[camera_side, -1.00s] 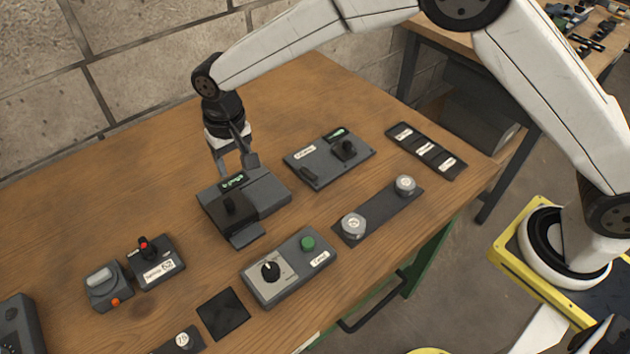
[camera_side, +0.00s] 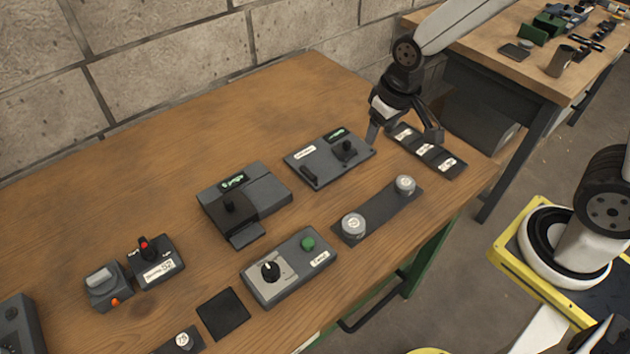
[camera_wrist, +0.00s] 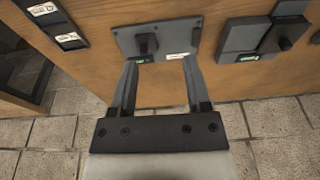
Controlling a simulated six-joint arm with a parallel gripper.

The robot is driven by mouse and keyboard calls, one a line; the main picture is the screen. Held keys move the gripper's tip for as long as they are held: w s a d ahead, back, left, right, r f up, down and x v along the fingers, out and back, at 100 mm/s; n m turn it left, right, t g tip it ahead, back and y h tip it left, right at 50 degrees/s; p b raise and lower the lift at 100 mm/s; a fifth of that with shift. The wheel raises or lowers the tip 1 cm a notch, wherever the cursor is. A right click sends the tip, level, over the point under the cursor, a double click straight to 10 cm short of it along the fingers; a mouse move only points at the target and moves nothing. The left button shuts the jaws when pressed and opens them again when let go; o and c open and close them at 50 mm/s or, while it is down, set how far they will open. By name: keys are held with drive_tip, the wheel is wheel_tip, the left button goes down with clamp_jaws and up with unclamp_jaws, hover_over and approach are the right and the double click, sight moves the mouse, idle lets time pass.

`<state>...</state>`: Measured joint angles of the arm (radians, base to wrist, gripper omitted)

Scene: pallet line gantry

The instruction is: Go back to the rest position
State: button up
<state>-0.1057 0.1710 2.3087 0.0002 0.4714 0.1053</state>
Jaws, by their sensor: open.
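My gripper (camera_side: 405,134) is open and empty. In the side view it hangs above the back right of the wooden table (camera_side: 270,110), between the grey box with a black joystick (camera_side: 318,166) and the dark strip with white labels (camera_side: 440,158). In the wrist view my gripper's two fingers (camera_wrist: 160,82) stand apart, with the joystick box (camera_wrist: 158,36) beyond their tips. I cannot tell its exact height above the table.
A larger grey box with a display (camera_side: 262,190) stands left of the joystick box. A dark plate with two round weights (camera_side: 380,215) and a box with a green button (camera_side: 290,268) lie nearer the front. A second bench (camera_side: 480,60) stands at the back right.

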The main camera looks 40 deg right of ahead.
drive_tip(key=s+d, duration=0.3)
drive_tip(key=s, duration=0.3)
drive_tip(key=shift+s+d+f, duration=0.3)
drive_tip(key=shift+d+f, duration=0.05)
idle(0.6)
